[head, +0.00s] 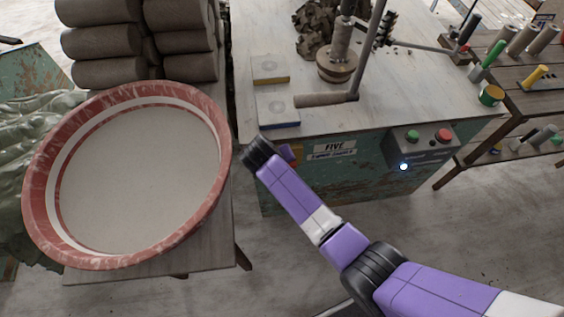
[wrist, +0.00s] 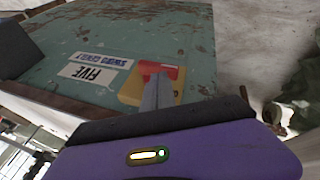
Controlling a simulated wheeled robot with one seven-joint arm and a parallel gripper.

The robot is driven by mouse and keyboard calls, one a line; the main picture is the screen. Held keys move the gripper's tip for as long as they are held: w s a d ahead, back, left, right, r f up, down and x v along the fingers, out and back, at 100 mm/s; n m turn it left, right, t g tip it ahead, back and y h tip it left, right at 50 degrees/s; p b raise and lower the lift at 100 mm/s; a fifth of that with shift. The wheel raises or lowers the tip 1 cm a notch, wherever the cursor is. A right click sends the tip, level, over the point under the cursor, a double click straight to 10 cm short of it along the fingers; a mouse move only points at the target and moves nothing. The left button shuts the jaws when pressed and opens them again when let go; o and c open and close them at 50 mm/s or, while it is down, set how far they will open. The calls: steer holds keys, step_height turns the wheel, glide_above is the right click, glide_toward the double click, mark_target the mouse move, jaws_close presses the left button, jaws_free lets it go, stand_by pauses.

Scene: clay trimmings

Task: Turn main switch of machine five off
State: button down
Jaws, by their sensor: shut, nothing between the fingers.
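Machine five is a worn teal cabinet (head: 365,170) under a pale worktop, with a "FIVE" label (head: 335,147). In the wrist view, where the label (wrist: 92,73) appears upside down, a yellow plate (wrist: 130,90) carries a red switch handle (wrist: 172,72). In the head view only a yellow sliver (head: 297,158) of the plate shows beside my arm. My gripper (wrist: 158,84) is shut and empty, its grey fingers reaching up to the red handle. I cannot tell whether they touch it. The fingers hide part of the switch.
A grey control box (head: 425,140) has a green button, a red button and a lit white lamp (head: 403,167). A large red-rimmed basin (head: 222,140) stands on a table at left, near my wrist. A metal lever arm (head: 366,55) stands on the worktop. Shelves stand at right.

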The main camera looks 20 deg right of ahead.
steer(key=shift+r+p, duration=0.6)
steer(key=shift+r, duration=0.15)
steer(key=v, duration=0.7)
steer(key=shift+a+r, duration=0.15)
steer(key=shift+r, duration=0.2)
steer(key=shift+s, duration=0.1)
